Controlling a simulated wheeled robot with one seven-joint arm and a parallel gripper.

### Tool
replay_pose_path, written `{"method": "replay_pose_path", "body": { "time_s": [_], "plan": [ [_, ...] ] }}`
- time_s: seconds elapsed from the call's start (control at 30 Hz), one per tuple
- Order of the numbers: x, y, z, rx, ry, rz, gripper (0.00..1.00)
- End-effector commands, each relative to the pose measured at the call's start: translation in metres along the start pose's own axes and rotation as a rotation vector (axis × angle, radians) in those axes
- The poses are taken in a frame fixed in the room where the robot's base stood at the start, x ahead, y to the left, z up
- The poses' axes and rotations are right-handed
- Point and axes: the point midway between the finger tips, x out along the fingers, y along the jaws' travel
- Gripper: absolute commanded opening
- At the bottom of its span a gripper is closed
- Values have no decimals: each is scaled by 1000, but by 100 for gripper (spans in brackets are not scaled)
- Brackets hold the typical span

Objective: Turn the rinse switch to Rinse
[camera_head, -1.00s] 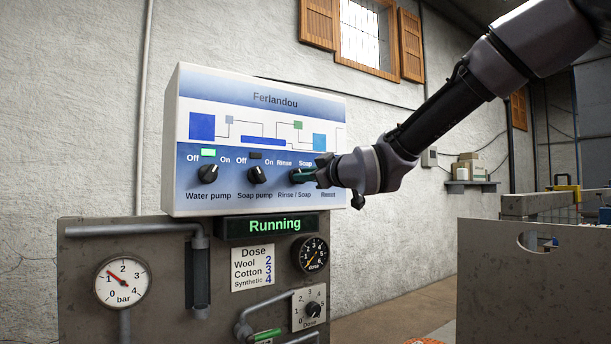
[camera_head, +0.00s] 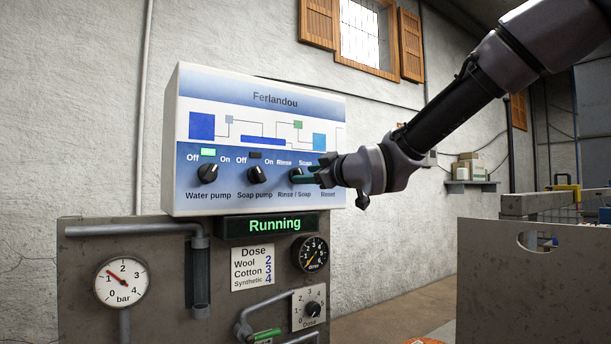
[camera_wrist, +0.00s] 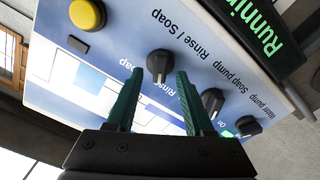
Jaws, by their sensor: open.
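The Rinse / Soap switch is a black round knob (camera_wrist: 158,65) on the control panel (camera_head: 255,100). It also shows in the head view (camera_head: 295,175), partly covered by my gripper (camera_head: 310,172). In the wrist view the panel is nearly upside down, with the word Soap left of the knob's lower side. I cannot clearly tell which label the knob's pointer faces. My gripper (camera_wrist: 157,76) is open, its two green fingers apart, one on each side of the knob in the picture. I see no clear contact.
The soap pump knob (camera_head: 256,174) and water pump knob (camera_head: 208,174) stand left of the switch; the water pump's lamp is lit green. A yellow button (camera_wrist: 87,14) lies on the other side. The display (camera_head: 273,226) below reads Running. Free room lies right of the panel.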

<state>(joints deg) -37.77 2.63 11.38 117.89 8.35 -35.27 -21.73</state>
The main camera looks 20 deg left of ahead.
Motion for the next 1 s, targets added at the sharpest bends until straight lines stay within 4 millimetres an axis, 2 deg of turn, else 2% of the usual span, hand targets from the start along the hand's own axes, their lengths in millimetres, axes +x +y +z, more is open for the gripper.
{"method": "replay_pose_path", "body": {
  "time_s": [0.2, 0.43, 0.6, 1.0],
  "plan": [
    [-45, 0, -1, -3, 2, 1, 52],
    [-83, 0, 0, -3, 1, 1, 52],
    [-94, 0, 0, -1, 0, 0, 52],
    [-101, 0, 0, -2, 1, 0, 52]
  ]
}}
